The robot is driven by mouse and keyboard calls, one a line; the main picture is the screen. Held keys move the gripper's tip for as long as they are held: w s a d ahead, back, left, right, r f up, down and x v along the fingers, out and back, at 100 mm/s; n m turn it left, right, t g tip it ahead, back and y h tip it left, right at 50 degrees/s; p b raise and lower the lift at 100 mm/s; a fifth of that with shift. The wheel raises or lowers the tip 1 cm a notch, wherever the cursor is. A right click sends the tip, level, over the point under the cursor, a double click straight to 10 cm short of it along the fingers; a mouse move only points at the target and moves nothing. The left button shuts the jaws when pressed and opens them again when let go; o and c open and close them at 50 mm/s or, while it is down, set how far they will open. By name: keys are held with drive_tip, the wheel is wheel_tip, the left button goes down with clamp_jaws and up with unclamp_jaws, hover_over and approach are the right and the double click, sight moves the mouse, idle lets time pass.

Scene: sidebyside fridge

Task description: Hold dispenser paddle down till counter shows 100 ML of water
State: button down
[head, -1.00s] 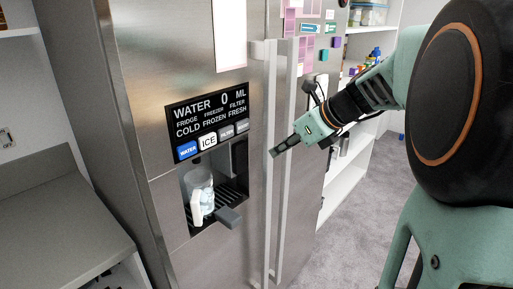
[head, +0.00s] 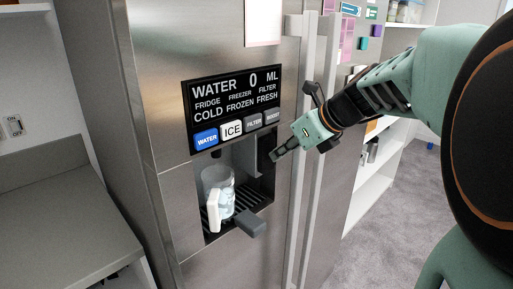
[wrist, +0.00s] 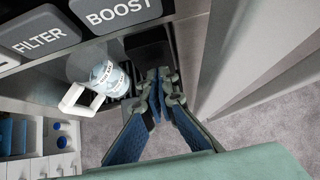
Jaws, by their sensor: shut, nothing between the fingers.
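The counter display (head: 234,95) on the fridge reads WATER 0 ML, and the WATER button (head: 206,139) is blue. A clear mug with a white handle (head: 218,195) stands upright on the grille in the dispenser alcove; pale contents show inside. It also shows in the wrist view (wrist: 108,78). A grey paddle-like lever (head: 250,223) sticks out at the alcove's lower front right. My gripper (head: 276,155) is shut and empty, above that lever, near the alcove's right edge. In the wrist view its fingertips (wrist: 160,78) are together, right of the mug.
Two tall door handles (head: 304,190) stand out just right of the alcove, close to my gripper. The ICE, FILTER and BOOST buttons (head: 254,121) sit above the opening. A grey counter (head: 60,205) is at left. Open shelves and carpeted floor (head: 390,215) lie at right.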

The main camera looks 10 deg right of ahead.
drive_tip(key=shift+a, duration=0.1)
idle(0.3)
drive_tip(key=shift+w+a+r+p, duration=0.25)
drive_tip(key=shift+w+a+p, duration=0.4)
drive_tip(key=shift+p, duration=0.3)
drive_tip(key=shift+w+a, duration=0.15)
idle(1.6)
idle(0.3)
